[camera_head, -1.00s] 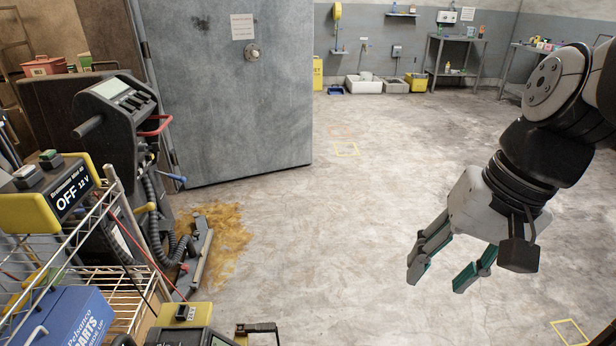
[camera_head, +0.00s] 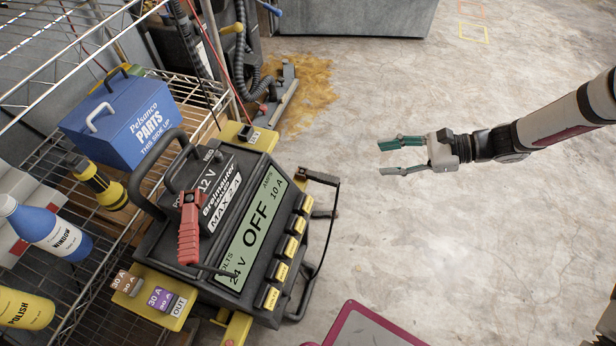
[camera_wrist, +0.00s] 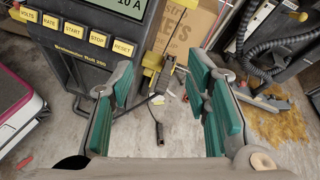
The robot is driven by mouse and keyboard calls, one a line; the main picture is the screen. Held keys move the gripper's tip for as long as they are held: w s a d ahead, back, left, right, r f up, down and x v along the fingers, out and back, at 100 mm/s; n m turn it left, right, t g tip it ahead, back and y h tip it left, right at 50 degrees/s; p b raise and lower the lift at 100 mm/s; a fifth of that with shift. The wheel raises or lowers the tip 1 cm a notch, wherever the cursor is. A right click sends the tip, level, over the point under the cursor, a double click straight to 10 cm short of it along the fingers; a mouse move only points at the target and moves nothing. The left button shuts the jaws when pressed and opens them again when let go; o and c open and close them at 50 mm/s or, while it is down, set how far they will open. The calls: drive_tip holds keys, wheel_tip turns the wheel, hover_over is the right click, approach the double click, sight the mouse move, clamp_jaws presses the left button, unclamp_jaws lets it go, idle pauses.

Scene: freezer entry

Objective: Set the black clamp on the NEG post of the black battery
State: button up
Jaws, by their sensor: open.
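A black charger (camera_head: 275,230) reads OFF on its screen and has yellow buttons. On its top is a black box marked 12 V (camera_head: 207,176), seemingly the black battery; its posts are not clear to me. A red clamp (camera_head: 189,232) lies against it. A dark clamp-like piece (camera_head: 319,178) sticks out at the charger's right side; I cannot be sure it is the black clamp. My gripper (camera_head: 384,159) is open and empty, over the floor to the right of this piece. The wrist view shows the open fingers (camera_wrist: 160,70) facing the charger's side.
A wire shelf (camera_head: 75,300) at left holds a blue parts box (camera_head: 122,122), a yellow flashlight (camera_head: 98,186) and bottles. A brown spill (camera_head: 306,88) and a dark hose (camera_head: 247,75) lie behind the charger. The floor at right (camera_head: 480,230) is clear.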

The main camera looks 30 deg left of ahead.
drive_tip(key=a+f+m+t+y+b, duration=0.1)
drive_tip(key=a+f+m+y+b, duration=0.3)
drive_tip(key=f, duration=1.1)
drive_tip(key=m+b, duration=0.1)
drive_tip(key=b, duration=0.1)
approach(319, 175)
drive_tip(key=shift+h, duration=0.4)
drive_tip(key=x, duration=0.4)
drive_tip(key=shift+a+r, duration=0.15)
drive_tip(key=shift+a, duration=0.25)
drive_tip(key=shift+b+x, duration=0.95)
drive_tip(key=shift+x, duration=1.9)
drive_tip(key=shift+s+r, duration=0.1)
drive_tip(key=shift+c, duration=0.6)
clamp_jaws()
